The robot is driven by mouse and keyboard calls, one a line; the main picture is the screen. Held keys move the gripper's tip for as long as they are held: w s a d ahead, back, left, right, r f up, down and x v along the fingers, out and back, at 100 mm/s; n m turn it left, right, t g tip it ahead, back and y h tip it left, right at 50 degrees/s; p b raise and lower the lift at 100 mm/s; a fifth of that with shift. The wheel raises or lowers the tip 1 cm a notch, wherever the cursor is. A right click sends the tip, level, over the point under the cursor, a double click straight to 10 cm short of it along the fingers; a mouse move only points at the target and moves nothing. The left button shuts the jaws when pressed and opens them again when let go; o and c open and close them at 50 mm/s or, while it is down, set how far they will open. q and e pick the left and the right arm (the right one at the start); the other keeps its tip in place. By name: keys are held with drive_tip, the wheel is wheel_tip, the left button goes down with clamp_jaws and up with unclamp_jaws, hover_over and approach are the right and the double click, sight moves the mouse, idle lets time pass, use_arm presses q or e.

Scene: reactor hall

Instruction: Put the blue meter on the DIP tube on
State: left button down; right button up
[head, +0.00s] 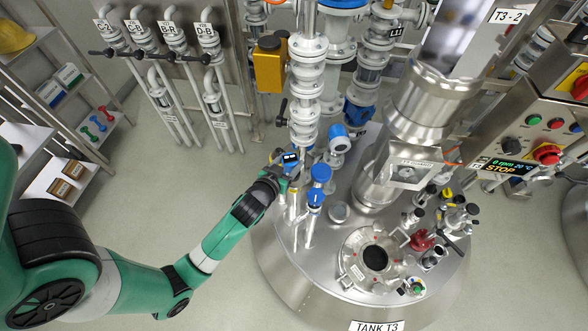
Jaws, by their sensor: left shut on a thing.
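My left gripper (282,172) reaches in from the left over the left rim of the steel tank (340,290) labelled TANK T3. It is shut on a small blue meter (290,157) with a dark display, held above the tank lid. The meter is beside several thin upright tubes and blue-topped fittings (321,173) on the lid. No DIP label can be read, so I cannot tell which one is the DIP tube. The meter's lower part and the tube tops near it are partly hidden by my gripper. My right gripper is not in view.
A tall white flanged pipe (306,90) stands just behind the meter. A large steel agitator column (395,150) rises to the right. A control panel (540,130) is at right, shelves (65,130) at left. The left floor is free.

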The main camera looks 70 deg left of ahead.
use_arm(q)
drive_tip(key=f, duration=0.1)
drive_tip(key=w+a+f, duration=0.1)
drive_tip(key=f+b, duration=0.1)
drive_tip(key=shift+w+a+f, duration=0.2)
drive_tip(key=shift+w+a, duration=0.1)
drive_tip(key=shift+w+a+f, duration=0.15)
drive_tip(key=shift+w, duration=0.1)
drive_tip(key=shift+w+a+f+b, duration=0.15)
drive_tip(key=shift+f+b, duration=0.65)
drive_tip(key=shift+f, duration=1)
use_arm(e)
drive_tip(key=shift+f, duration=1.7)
use_arm(q)
drive_tip(key=shift+f, duration=0.1)
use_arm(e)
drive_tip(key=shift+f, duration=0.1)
use_arm(q)
drive_tip(key=shift+c, duration=0.6)
unclamp_jaws()
